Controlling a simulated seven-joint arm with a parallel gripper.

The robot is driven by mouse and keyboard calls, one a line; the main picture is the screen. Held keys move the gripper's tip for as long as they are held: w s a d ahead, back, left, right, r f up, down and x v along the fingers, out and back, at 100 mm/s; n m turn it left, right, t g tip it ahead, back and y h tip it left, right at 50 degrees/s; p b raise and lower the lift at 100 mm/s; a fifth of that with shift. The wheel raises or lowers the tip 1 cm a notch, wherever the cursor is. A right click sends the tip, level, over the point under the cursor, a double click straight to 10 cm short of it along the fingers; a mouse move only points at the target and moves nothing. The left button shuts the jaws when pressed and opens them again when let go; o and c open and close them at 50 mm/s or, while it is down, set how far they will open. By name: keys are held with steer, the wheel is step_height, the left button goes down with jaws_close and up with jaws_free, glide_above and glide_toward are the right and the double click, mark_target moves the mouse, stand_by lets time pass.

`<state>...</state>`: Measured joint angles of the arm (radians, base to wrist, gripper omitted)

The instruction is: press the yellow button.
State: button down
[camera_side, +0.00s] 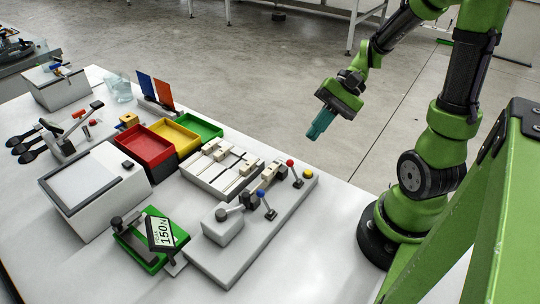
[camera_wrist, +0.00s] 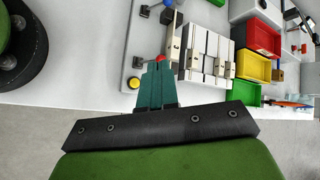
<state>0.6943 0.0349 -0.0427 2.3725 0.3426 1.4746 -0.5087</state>
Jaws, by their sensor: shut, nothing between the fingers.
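The yellow button (camera_side: 308,173) is a small round knob at the far right corner of a grey plate (camera_side: 232,262) on the white table. In the wrist view the yellow button (camera_wrist: 133,84) shows just left of my fingers, near the plate's edge. My gripper (camera_side: 314,134) has teal fingers, which are shut and empty. In the side view it hangs in the air above the table's far edge, apart from the button. In the wrist view the shut fingers (camera_wrist: 157,68) point up the picture, past the button's right side.
A red-knobbed lever (camera_side: 290,163) and a blue-knobbed lever (camera_side: 261,193) stand on the same plate near the button. A slatted beige fixture (camera_side: 222,168) is beside it. Red (camera_side: 147,150), yellow (camera_side: 173,137) and green (camera_side: 201,126) bins stand further left. The table right of the plate is clear.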

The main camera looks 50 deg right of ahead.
steer(key=shift+f, duration=4.4)
steer(key=shift+f, duration=0.4)
steer(key=shift+f, duration=0.45)
steer(key=shift+r, duration=0.9)
steer(key=shift+r, duration=0.1)
step_height(320, 180, up, 5)
steer(key=shift+f, duration=0.1)
